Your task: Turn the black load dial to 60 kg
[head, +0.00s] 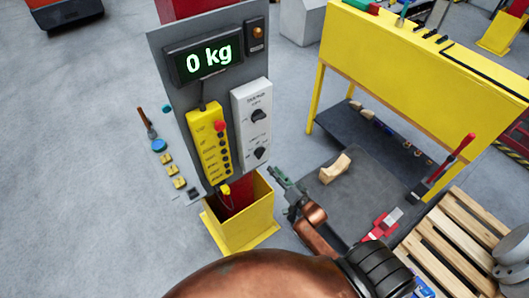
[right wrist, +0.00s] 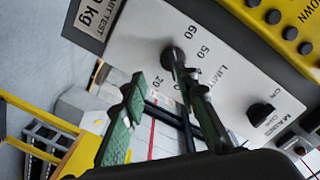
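The black load dial (right wrist: 172,58) is on a white control plate, ringed by numbers including 60, 50 and 20. In the head view it is the lower knob (head: 260,153). Its pointer setting cannot be read. My right gripper (right wrist: 168,88) is open and empty, its green-padded fingers pointing at the plate. In the wrist view the right finger partly covers the dial's edge; contact cannot be made out. In the head view the right gripper (head: 279,180) is below and right of the dial. The display (head: 208,58) reads 0 kg. My left gripper is not in view.
A second black knob (right wrist: 262,114) sits above the load dial on the plate in the head view. A yellow pendant with a red button (head: 219,126) hangs beside the plate. A yellow workbench (head: 420,60) and a wooden pallet (head: 452,240) stand to the right.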

